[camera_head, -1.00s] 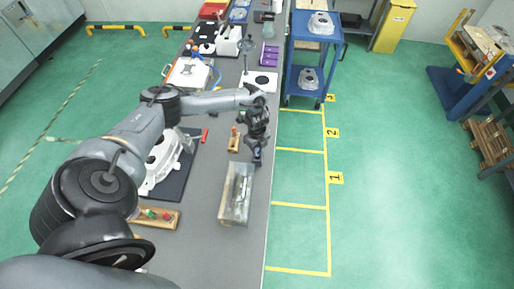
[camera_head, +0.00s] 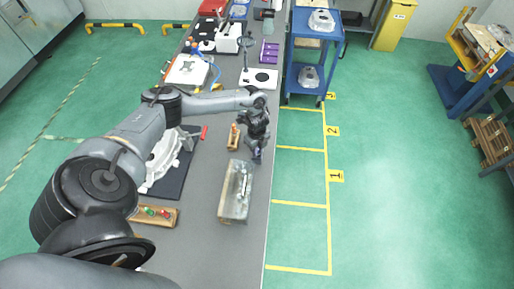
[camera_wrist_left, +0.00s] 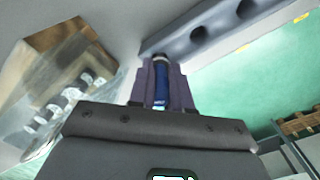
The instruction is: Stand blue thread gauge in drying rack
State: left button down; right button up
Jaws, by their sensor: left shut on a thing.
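My left gripper (camera_head: 257,154) is over the right part of the grey bench, just beyond the clear tray. In the left wrist view its two fingers (camera_wrist_left: 161,82) are shut on the blue thread gauge (camera_wrist_left: 161,91), whose blue body shows between them with a grey end at the fingertips. A grey bar with round holes (camera_wrist_left: 222,22), which looks like the drying rack, lies just beyond the fingertips. The gauge appears apart from the holes; whether it touches the bar I cannot tell. The rack is not clear in the head view. My right gripper is not in view.
A clear tray (camera_head: 222,208) with metal parts stands nearer on the bench; it also shows in the wrist view (camera_wrist_left: 28,135). A small wooden holder (camera_head: 233,138) is left of the gripper. Another wooden holder (camera_head: 143,214) has red and green parts. A blue cart (camera_head: 290,75) stands beyond the bench edge.

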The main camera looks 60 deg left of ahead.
pick_arm(q)
jog(key=shift+f+b, duration=0.4)
jog(key=shift+f, duration=0.3)
jog(key=c, duration=1)
grip_release()
jog(key=shift+r, duration=0.2)
notch_tip(320, 180, up, 11)
jog(key=shift+f, duration=0.2)
jog(key=shift+f, duration=0.1)
